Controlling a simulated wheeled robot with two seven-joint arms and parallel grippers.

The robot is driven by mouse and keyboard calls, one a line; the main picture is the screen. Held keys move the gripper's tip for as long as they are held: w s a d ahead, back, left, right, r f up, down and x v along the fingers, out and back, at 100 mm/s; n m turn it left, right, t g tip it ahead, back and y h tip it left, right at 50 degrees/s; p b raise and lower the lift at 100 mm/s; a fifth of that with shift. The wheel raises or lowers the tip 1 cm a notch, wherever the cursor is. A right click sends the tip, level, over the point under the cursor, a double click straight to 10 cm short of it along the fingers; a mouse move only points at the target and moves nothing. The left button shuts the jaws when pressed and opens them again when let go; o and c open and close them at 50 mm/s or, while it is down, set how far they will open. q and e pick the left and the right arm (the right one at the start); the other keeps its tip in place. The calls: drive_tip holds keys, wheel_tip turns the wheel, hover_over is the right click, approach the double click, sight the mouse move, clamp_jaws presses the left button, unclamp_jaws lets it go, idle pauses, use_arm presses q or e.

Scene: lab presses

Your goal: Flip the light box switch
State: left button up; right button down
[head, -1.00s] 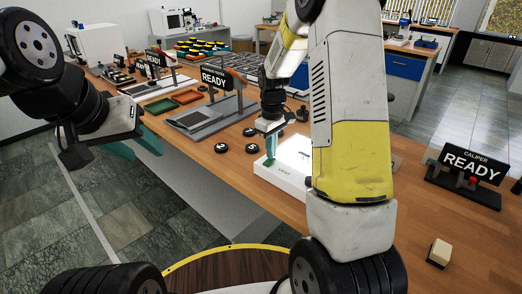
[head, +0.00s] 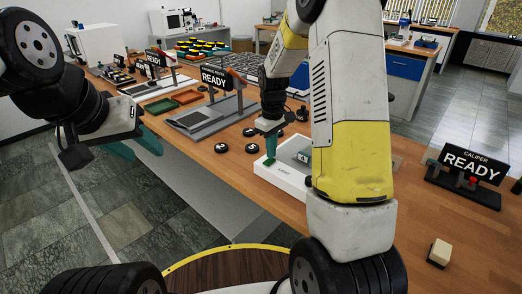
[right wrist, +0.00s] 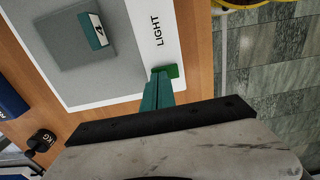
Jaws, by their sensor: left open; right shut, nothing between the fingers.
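The light box (head: 290,180) is a low white box on the wooden bench, partly hidden behind my right arm. Its top panel (right wrist: 110,75) is grey and unlit in the right wrist view. The green switch (right wrist: 172,71) sits on its white rim beside the word LIGHT. My right gripper (right wrist: 158,88) is shut and empty, with its teal fingertips at the switch, seemingly touching it. In the head view, the right gripper (head: 271,150) points down at the box's near-left corner. My left gripper (head: 133,147) is open and empty, off the bench's front edge.
A small green-and-white block marked 4 (right wrist: 93,30) lies on the panel. Several black round weights (head: 251,149) lie left of the box. A caliper stand with a READY sign (head: 468,170) and a cream block (head: 439,252) are at the right.

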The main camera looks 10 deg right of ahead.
drive_tip(key=shift+r, duration=2.9)
drive_tip(key=s+r+m+t, duration=0.2)
drive_tip(key=s+r, duration=0.3)
drive_tip(key=s, duration=0.3)
drive_tip(key=s+a+r+m+t+y, duration=0.1)
drive_tip(key=s+r+m+t, duration=0.1)
drive_tip(key=s+r, duration=0.3)
drive_tip(key=s+a+r+m+t+y, duration=0.1)
drive_tip(key=s+r, duration=0.4)
drive_tip(key=s, duration=0.6)
drive_tip(key=shift+s+r+m+t, duration=0.15)
drive_tip(key=shift+m+t, duration=0.45)
drive_tip(key=shift+m, duration=0.4)
drive_tip(key=shift+a, duration=0.1)
